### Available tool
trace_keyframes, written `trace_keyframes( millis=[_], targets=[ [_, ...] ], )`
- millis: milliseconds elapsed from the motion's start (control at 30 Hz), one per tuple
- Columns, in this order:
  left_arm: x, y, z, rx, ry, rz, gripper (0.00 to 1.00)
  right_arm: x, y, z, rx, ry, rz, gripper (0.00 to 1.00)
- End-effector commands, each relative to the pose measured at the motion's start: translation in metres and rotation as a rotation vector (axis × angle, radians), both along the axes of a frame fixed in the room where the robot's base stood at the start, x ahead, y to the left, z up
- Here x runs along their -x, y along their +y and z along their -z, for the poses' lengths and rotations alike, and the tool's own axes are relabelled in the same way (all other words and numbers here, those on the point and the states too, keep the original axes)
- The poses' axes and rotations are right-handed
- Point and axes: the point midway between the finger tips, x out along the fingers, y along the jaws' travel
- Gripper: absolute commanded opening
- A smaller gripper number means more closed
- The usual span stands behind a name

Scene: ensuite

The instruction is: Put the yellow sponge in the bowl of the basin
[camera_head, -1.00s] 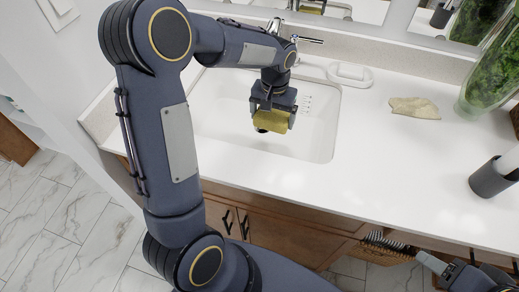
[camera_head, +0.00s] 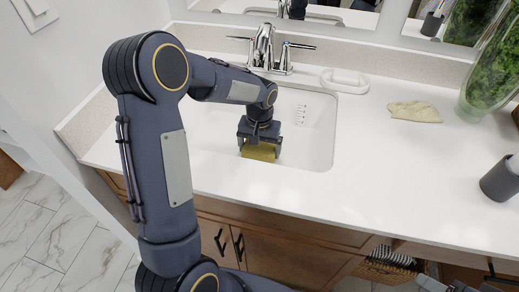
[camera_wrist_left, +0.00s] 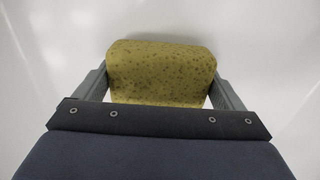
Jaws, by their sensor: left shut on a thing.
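The yellow sponge (camera_head: 259,151) is held in my left gripper (camera_head: 259,146), inside the outline of the white basin bowl (camera_head: 317,135) in the head view. In the left wrist view the sponge (camera_wrist_left: 161,72) sits between the two fingers of the left gripper (camera_wrist_left: 160,90), which press on its left and right sides. White basin surface fills the background there. Whether the sponge touches the bowl floor I cannot tell.
A chrome faucet (camera_head: 265,50) stands behind the bowl. A white soap dish (camera_head: 344,81), a beige stone-like piece (camera_head: 414,111), a glass vase with greenery (camera_head: 490,75) and a dark grey cup (camera_head: 503,180) are on the counter (camera_head: 385,165) to the right. The counter's front middle is clear.

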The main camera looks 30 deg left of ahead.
Motion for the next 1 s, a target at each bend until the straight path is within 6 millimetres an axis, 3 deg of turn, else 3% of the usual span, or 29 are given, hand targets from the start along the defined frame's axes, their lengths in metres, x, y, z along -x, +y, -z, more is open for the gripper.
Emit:
trace_keyframes(
  millis=[400, 433, 467, 700, 867, 1000],
  targets=[
    [0.0, 0.0, 0.011, 0.001, 0.0, 0.0, 0.69, 0.0, 0.0, 0.004, 0.0, 0.0, 0.0, 0.56],
    [0.0, 0.0, 0.01, 0.001, -0.001, 0.0, 0.94, 0.0, 0.0, 0.003, 0.0, 0.0, 0.0, 0.56],
    [0.0, 0.0, 0.009, 0.001, -0.001, 0.0, 0.98, 0.0, 0.0, 0.003, 0.0, 0.0, 0.0, 0.56],
    [0.0, 0.0, 0.008, 0.001, -0.001, 0.0, 1.0, 0.0, 0.0, 0.002, 0.0, 0.0, 0.0, 0.56],
    [-0.001, 0.0, -0.005, 0.0, -0.004, -0.001, 1.0, 0.0, 0.0, -0.001, 0.0, 0.0, 0.0, 0.56],
    [-0.001, 0.0, -0.033, 0.002, -0.007, -0.002, 1.0, 0.0, 0.0, -0.005, 0.0, 0.0, 0.0, 0.56]
  ],
)
